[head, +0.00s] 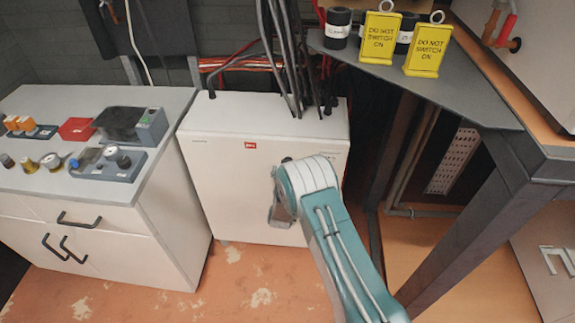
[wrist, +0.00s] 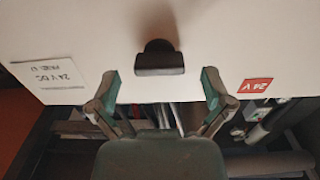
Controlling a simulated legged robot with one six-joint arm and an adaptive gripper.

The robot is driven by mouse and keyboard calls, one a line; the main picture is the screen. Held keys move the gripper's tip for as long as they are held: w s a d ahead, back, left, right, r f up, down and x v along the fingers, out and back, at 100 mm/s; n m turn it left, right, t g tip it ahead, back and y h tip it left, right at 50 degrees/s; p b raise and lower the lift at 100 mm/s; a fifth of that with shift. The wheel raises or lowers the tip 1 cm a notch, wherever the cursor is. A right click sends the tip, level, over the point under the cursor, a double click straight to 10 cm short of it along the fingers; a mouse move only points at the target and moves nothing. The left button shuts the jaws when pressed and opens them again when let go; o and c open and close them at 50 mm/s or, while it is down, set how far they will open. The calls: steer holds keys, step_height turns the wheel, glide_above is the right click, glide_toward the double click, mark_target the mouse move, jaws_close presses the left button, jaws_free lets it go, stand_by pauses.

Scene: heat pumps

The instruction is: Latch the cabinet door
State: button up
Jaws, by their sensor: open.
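The cabinet door (head: 225,185) is the white front of a low cabinet with a red label (head: 250,145). It looks close to flush; I cannot tell whether it is latched. In the wrist view, the white door (wrist: 215,40) fills the upper part, with a black latch handle (wrist: 158,60) in the middle. My gripper (wrist: 160,84) is open and empty. Its fingers are on either side of the handle's line, just short of it, not touching it. In the head view, my gripper (head: 279,195) is in front of the door, partly hidden by my wrist.
Black cables (head: 285,60) enter the cabinet's top. A counter (head: 60,180) with control boxes stands to the left. A dark metal table (head: 440,85) with yellow warning tags (head: 380,38) stands to the right, its leg (head: 480,220) near my arm. The floor (head: 230,280) in front is clear.

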steer(key=shift+w, duration=1.15)
steer(key=c, duration=1.1)
